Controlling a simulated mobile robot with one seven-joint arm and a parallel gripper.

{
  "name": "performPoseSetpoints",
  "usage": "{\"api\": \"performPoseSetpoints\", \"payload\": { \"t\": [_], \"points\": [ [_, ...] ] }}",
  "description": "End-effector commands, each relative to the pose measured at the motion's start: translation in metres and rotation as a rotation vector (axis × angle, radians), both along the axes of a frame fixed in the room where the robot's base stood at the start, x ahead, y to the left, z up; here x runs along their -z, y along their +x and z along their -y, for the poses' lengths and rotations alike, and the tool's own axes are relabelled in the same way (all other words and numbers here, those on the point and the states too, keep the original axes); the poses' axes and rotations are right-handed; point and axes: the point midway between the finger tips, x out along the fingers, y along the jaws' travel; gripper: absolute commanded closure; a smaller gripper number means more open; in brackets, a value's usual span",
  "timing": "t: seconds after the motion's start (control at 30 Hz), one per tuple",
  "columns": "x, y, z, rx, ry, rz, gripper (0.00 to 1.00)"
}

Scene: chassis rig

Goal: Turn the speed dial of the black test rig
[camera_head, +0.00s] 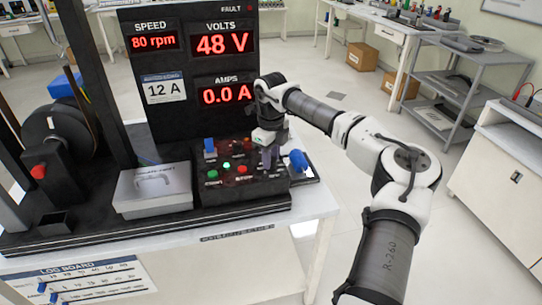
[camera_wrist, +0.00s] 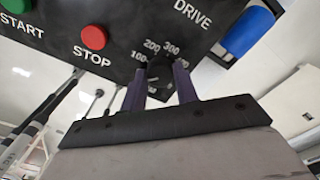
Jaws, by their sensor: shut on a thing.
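The black test rig (camera_head: 188,75) stands on a white table. Its display reads SPEED 80 rpm, VOLTS 48 V and AMPS 0.0 A. Its control box (camera_head: 240,190) has lit green and red buttons. In the wrist view the black speed dial (camera_wrist: 159,70) sits on the panel, ringed by white numbers including 100, 200 and 300. My gripper (camera_wrist: 161,75) has its two purple fingers on either side of the dial, shut on it. In the head view my gripper (camera_head: 268,150) is over the box's right part and hides the dial. The dial's exact setting is hard to read.
A red STOP button (camera_wrist: 94,37) is left of the dial. A blue handle (camera_wrist: 248,32) is close on the right, beside the DRIVE label. A grey box (camera_head: 153,190) and a black reel (camera_head: 55,135) are on the left. A grey cart (camera_head: 470,85) stands behind right.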

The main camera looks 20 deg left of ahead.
Motion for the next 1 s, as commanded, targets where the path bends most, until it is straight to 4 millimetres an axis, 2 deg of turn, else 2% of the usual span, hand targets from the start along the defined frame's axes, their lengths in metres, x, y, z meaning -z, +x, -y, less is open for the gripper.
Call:
{"api": "performPoseSetpoints", "payload": {
  "t": [0.67,0.7,0.83,1.0],
  "points": [
    [-0.0009,0.0003,-0.0001,-0.059,0.001,0.002,0.93],
    [-0.0009,0.0004,-0.0001,-0.059,0.001,0.002,0.65],
    [-0.0007,0.0003,0.0,-0.058,0.001,0.001,0.48],
    [-0.0004,0.0001,-0.0001,-0.058,0.0,0.001,0.48]
  ]
}}
